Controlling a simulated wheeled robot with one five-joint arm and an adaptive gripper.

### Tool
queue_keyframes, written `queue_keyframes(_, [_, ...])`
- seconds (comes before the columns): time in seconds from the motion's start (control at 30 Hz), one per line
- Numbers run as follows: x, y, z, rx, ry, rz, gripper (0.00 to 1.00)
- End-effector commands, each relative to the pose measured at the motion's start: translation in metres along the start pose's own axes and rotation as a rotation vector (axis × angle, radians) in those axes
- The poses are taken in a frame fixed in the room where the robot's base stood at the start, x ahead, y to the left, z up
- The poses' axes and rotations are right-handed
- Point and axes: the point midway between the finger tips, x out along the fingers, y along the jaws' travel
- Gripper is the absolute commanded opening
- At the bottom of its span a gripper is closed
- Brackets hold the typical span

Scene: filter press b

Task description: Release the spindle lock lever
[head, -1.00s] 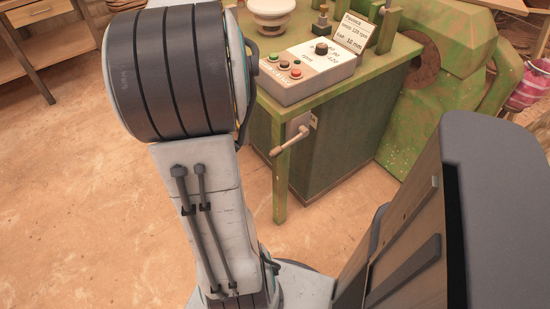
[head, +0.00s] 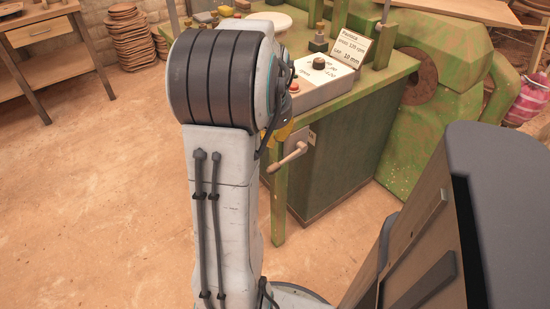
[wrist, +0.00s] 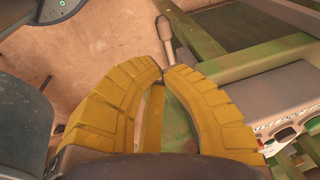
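The spindle lock lever (head: 288,158) is a small metal arm with a pale handle on a plate at the corner of the green machine bench. It points down and left in the head view. In the wrist view the lever (wrist: 165,38) lies just beyond my fingertips. My gripper (wrist: 162,73) has two yellow ribbed fingers whose tips come together, with nothing seen between them. Its tips overlap the lever's near end in the picture; I cannot tell whether they touch. In the head view my arm hides most of the gripper, and only a yellow bit shows above the lever.
The green bench (head: 342,150) carries a control box (head: 325,80) with knobs and a sign card (head: 350,47). A large green machine body (head: 455,100) stands to the right. A wooden table (head: 40,40) is at the far left. The floor left of the bench is clear.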

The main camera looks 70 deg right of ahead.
Motion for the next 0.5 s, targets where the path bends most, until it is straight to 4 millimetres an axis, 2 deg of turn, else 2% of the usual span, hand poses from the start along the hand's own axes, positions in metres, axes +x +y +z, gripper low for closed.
queue_keyframes(0.17, [0.018, 0.001, 0.001, -0.001, -0.002, 0.002, 0.0])
queue_keyframes(0.5, [0.079, 0.002, 0.002, -0.001, -0.003, 0.003, 0.0])
